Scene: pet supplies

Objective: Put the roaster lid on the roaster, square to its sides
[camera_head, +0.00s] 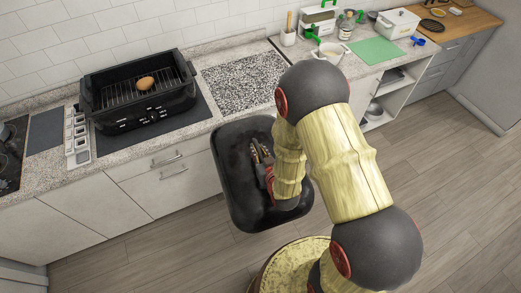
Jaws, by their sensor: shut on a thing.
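The roaster (139,92) is a black rectangular pan with a front control panel, standing uncovered on the counter at the left. A wire rack and a brown, roundish item (145,83) show inside it. The roaster lid (237,187) is black and rectangular with rounded corners. My gripper (262,157) is shut on the lid near its middle; the exact grip is partly hidden by the arm. The lid hangs in front of the counter, to the right of and below the roaster in the picture, apart from it and turned differently from its sides.
A dark mat (190,122) lies under the roaster, with a white divided tray (78,140) to its left. A speckled board (243,80) lies right of the roaster. A mug (329,52), jars and a white lidded box (397,23) stand farther right. The tiled wall is close behind the roaster.

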